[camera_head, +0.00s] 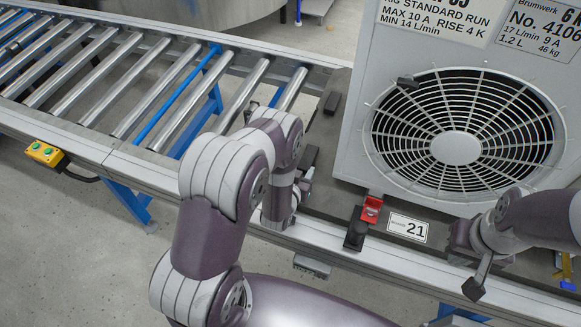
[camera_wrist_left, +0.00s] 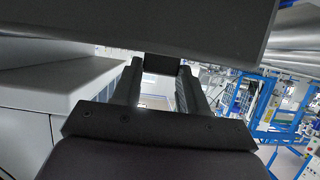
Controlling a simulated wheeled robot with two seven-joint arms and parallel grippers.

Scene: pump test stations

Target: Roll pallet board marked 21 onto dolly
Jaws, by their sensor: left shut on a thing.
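The pallet board (camera_head: 335,207) is a dark flat plate with a white label "21" (camera_head: 407,228) at its front edge. It carries a large grey pump unit with a round fan grille (camera_head: 457,149). My left gripper (camera_head: 306,170) is at the board's left end, partly hidden by my wrist. In the left wrist view its fingers (camera_wrist_left: 162,82) are shut on a dark block (camera_wrist_left: 162,66), which I take to be part of the board. My right gripper (camera_head: 478,280) is at the front rail, right of the label, its finger opening unclear. I cannot identify a dolly for certain.
A roller track (camera_head: 118,78) with metal rollers and blue legs extends left, its rollers empty. A yellow button box (camera_head: 45,153) hangs on its front rail. A red catch (camera_head: 371,209) and black stop (camera_head: 355,234) stand at the board's front edge.

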